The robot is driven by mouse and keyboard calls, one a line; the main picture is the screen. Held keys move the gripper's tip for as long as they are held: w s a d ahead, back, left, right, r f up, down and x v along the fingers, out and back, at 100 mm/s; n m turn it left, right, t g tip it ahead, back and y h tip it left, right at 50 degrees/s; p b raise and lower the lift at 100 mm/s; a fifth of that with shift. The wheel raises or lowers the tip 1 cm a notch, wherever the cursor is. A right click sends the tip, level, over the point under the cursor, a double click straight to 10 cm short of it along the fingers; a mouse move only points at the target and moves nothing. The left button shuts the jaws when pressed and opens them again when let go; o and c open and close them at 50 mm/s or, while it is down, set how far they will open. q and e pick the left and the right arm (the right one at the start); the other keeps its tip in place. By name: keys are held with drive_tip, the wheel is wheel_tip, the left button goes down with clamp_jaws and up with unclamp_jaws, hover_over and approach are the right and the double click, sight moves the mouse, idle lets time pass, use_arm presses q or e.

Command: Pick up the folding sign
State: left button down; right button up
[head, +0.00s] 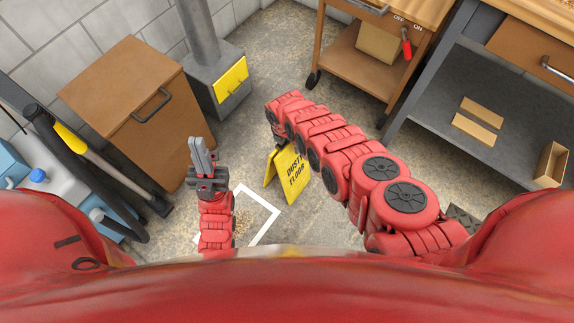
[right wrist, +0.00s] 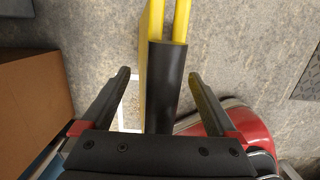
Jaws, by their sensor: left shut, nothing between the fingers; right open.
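The yellow folding sign (head: 290,174), lettered "DUSTY FLOOR", stands open on the concrete floor in the middle of the head view. In the right wrist view I look down on its black top edge (right wrist: 167,80) and yellow panels. My right gripper (right wrist: 160,90) is open, with one finger on each side of the black top and visible gaps to both. In the head view my right arm hides most of that gripper above the sign. My left gripper (head: 203,155) is shut and empty, left of the sign and apart from it.
A white outline (head: 265,228) marks the floor near my left arm. A brown cabinet (head: 135,110) and a grey machine with a yellow front (head: 232,82) stand at the left and back. A wooden cart (head: 345,55) and a grey shelf (head: 440,95) are at the right.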

drive_tip(key=shift+s+f+b, duration=0.1)
drive_tip(key=shift+f+b, duration=0.25)
idle(0.6)
clamp_jaws()
idle(0.6)
